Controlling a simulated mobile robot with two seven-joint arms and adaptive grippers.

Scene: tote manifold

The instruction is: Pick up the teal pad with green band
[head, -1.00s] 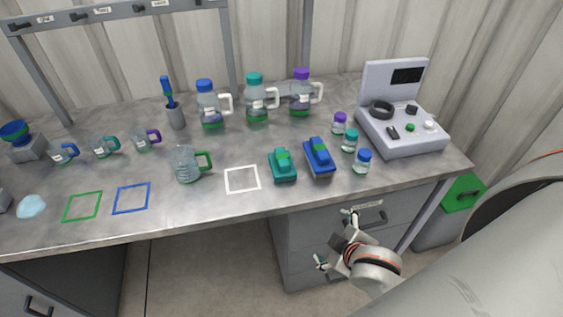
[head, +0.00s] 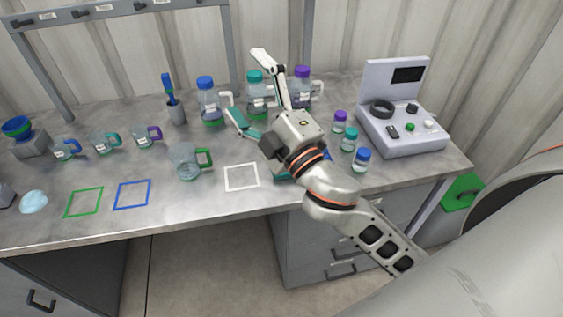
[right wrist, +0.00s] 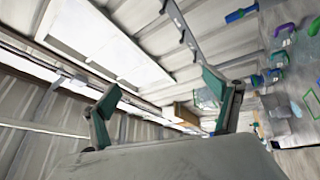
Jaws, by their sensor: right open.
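The teal pad with green band (head: 281,176) lies on the bench to the right of the white square outline. It is almost wholly hidden behind my right gripper and wrist, with only a sliver of its near end showing. My right gripper (head: 250,88) is open and empty, raised above the bench in front of the large bottles. Its two fingers are spread wide and point up and left in the head view. In the right wrist view my right gripper (right wrist: 162,92) faces the wall and ceiling, with no pad between the fingers. My left gripper is not in view.
A blue pad (head: 327,155) is mostly hidden behind my right arm. Three small vials, including a blue-capped one (head: 361,160), stand to its right by a white device (head: 405,130). A green-handled jug (head: 186,162) stands left of the white outline (head: 241,177).

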